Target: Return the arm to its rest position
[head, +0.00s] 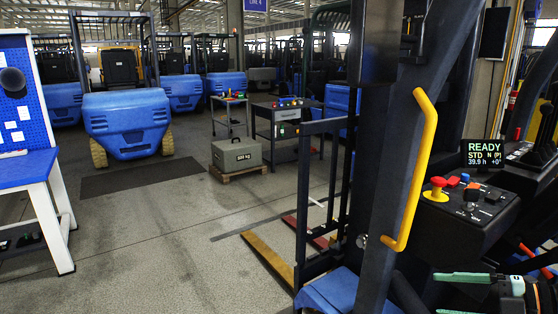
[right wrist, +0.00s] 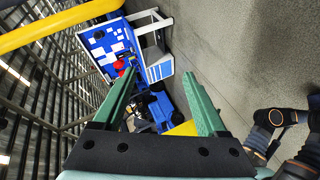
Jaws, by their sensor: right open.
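My right gripper (head: 437,294) is at the bottom right of the head view, below the control console (head: 468,205). Its two green fingers point left and stand apart, with nothing between them. The right wrist view also shows the right gripper (right wrist: 160,73) open and empty. Beyond its fingers are a blue pegboard bench and a blue machine, well away from the fingertips. Part of the right gripper's body is cut off by the frame edge in the head view. My left gripper is in neither view.
A yellow grab handle (head: 415,170) on a dark pillar stands left of the console. The console carries a red knob and a READY display (head: 484,154). A grey weight block (head: 236,154), a dark cart (head: 285,130) and blue trucks (head: 127,122) stand farther off. Open floor lies at left centre.

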